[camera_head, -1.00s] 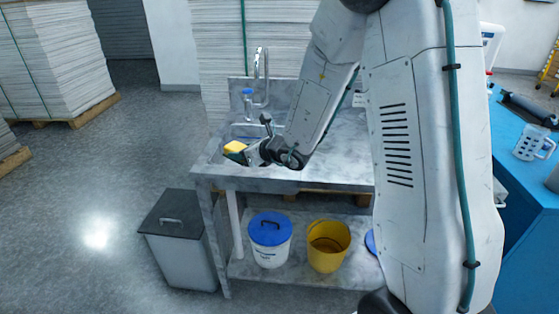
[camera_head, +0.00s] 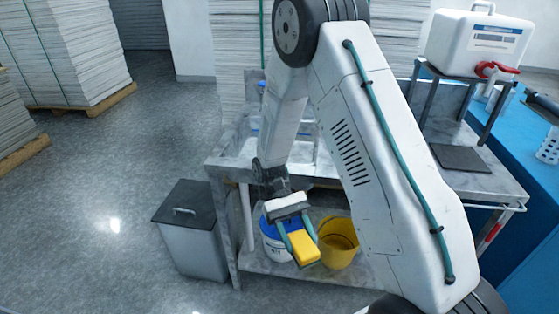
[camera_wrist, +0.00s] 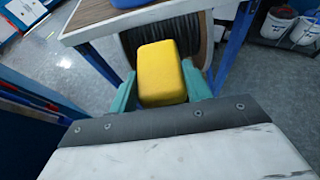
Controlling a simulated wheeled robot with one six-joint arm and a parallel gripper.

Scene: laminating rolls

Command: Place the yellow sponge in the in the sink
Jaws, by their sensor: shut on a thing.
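The yellow sponge (camera_head: 304,249) is held between the green fingers of my gripper (camera_head: 301,241). It also shows in the wrist view (camera_wrist: 161,74), with a finger on each side. In the head view my gripper hangs in front of the sink counter, pointing down over the lower shelf area. The sink (camera_head: 240,147) is set in the left part of the grey marble counter and is partly hidden behind my arm.
On or above the lower shelf stand a white bucket with a blue lid (camera_head: 270,238) and a yellow bucket (camera_head: 340,238). A grey bin (camera_head: 190,230) stands left of the counter. A white water container (camera_head: 478,42) is on a stand at the right.

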